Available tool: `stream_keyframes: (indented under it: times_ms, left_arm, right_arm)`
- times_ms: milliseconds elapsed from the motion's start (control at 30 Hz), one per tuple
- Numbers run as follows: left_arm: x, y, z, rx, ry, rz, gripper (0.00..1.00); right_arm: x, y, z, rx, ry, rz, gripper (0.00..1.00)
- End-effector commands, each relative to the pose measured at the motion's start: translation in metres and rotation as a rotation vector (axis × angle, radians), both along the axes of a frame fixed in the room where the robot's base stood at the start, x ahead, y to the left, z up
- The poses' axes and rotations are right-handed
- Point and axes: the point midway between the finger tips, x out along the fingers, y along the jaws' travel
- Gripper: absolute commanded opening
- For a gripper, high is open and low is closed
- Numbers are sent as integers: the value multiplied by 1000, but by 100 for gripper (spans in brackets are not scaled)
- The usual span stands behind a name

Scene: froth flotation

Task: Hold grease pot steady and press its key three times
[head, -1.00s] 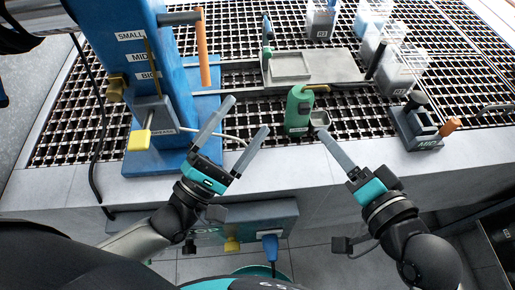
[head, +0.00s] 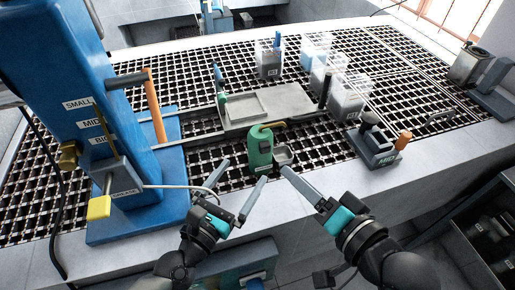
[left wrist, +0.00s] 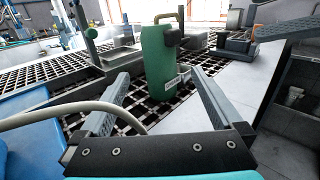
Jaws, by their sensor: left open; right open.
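The green pot (head: 259,150), which I take for the grease pot, stands upright on the black grating near the front ledge. It has a brass-coloured lever on top and a small grey cup (head: 283,155) at its right. My left gripper (head: 240,178) is open in front of the pot. In the left wrist view the pot (left wrist: 156,60) stands ahead between the spread fingers, and contact cannot be told. My right gripper (head: 288,173) is open and empty by the cup, seen nearly edge-on, so its fingers overlap.
A grey tray (head: 262,106) lies behind the pot. A dark labelled block (head: 374,146) stands right. Clear containers stand behind.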

Motion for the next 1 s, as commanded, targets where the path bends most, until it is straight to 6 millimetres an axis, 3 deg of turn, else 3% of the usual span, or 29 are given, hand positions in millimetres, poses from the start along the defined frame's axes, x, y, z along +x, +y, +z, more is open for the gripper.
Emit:
stream_keyframes:
  times_ms: [500, 700, 1000]
  left_arm:
    - [78, -39, 0, 1, -2, 2, 100]
    - [89, -45, 0, 1, -2, 1, 100]
    - [90, -46, 0, 3, -1, 1, 100]
  right_arm:
    - [0, 0, 0, 0, 0, 0, 50]
    - [0, 0, 0, 0, 0, 0, 50]
    - [0, 0, 0, 0, 0, 0, 50]
